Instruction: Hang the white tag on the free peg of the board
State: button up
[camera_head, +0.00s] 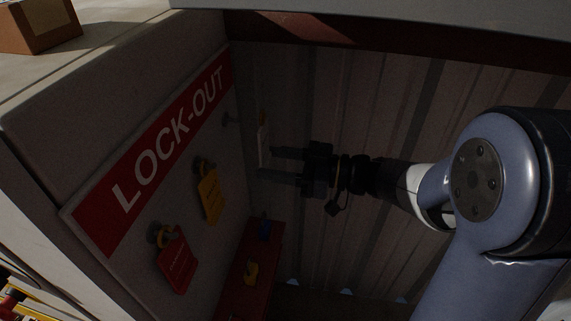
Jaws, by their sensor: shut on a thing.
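The lock-out board (150,185) stands upright on the left, with a red "LOCK-OUT" banner along its top edge. A red tag (176,263) and a yellow tag (209,196) hang on two of its pegs. The free peg (230,120) sticks out bare near the board's far end. My gripper (268,163) comes in from the right and is shut on the white tag (263,145), which is seen nearly edge-on. The tag is a short way to the right of the free peg, apart from it. The tag's hole is too small to make out.
A dark red shelf or box (235,285) with a yellow piece and a blue piece stands below the board. A corrugated wall (390,100) lies behind my gripper. A cardboard box (38,25) sits on the surface at upper left.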

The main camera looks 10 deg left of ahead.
aim_at(232, 162)
jog(key=shift+w+a+f+b, duration=0.1)
jog(key=shift+a+b, duration=0.2)
jog(key=shift+a, duration=0.75)
jog(key=shift+w+a+f+b, duration=0.1)
jog(key=shift+a+b, duration=0.2)
jog(key=shift+a, duration=0.7)
jog(key=shift+c, duration=0.3)
jog(key=shift+a+f, duration=0.15)
jog(key=shift+a, duration=0.25)
jog(key=shift+c, duration=1)
jog(key=shift+a+f, duration=0.25)
jog(key=shift+a, duration=0.15)
jog(key=o, duration=1.1)
jog(key=shift+c, duration=0.2)
jog(key=d, duration=1)
jog(key=shift+s+d+b, duration=0.4)
